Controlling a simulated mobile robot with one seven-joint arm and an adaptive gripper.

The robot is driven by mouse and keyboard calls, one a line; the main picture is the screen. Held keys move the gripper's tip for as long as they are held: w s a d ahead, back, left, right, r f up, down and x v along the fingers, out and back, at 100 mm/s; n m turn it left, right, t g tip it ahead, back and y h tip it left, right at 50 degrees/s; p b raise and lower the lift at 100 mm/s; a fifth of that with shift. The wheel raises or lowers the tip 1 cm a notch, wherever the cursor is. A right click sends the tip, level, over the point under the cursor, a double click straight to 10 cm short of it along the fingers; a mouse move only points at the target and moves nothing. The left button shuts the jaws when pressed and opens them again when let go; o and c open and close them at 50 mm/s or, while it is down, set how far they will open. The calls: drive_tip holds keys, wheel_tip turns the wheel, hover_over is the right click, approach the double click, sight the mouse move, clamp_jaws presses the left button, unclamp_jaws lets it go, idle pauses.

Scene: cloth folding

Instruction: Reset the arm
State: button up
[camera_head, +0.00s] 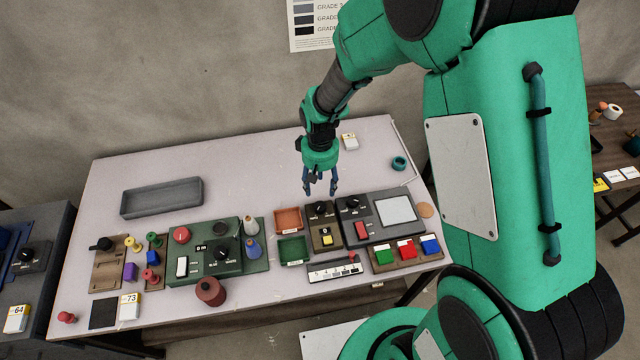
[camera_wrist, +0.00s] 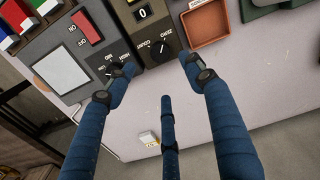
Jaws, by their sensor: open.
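My gripper (camera_head: 320,190) hangs from my green arm over the right half of the pale table (camera_head: 240,170), fingers pointing down. Its blue fingers are spread apart and hold nothing. In the head view it is just behind the dark grey device with knobs (camera_head: 383,216) and the orange tray (camera_head: 289,219). In the wrist view the fingers (camera_wrist: 160,85) frame bare table, with the grey device (camera_wrist: 85,50) and the orange tray (camera_wrist: 205,24) beyond the fingertips. I cannot tell the exact height above the table. No cloth shows in either view.
A long grey tray (camera_head: 162,198) lies at the back left. A green device (camera_head: 215,252), a dark red pot (camera_head: 210,291) and coloured blocks (camera_head: 407,251) stand along the front. A teal ring (camera_head: 398,163) and a small white-yellow box (camera_head: 349,142) lie behind. The table's middle back is clear.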

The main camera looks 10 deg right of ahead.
drive_tip(key=shift+r, duration=0.1)
drive_tip(key=s+d+r+m+t, duration=0.15)
drive_tip(key=s+r, duration=0.25)
drive_tip(key=r, duration=0.7)
drive_tip(key=s+d+r+t, duration=0.1)
drive_tip(key=s+d+r, duration=0.2)
drive_tip(key=r, duration=0.8)
drive_tip(key=s+d+r+m+t, duration=0.1)
drive_tip(key=s+d+r, duration=0.1)
drive_tip(key=s+r, duration=0.4)
drive_tip(key=s+d+r+m+t, duration=0.1)
drive_tip(key=s+d+r+t, duration=0.1)
drive_tip(key=s+r, duration=0.4)
drive_tip(key=s, duration=0.5)
drive_tip(key=shift+r, duration=0.3)
drive_tip(key=shift+s, duration=0.1)
drive_tip(key=shift+c, duration=0.3)
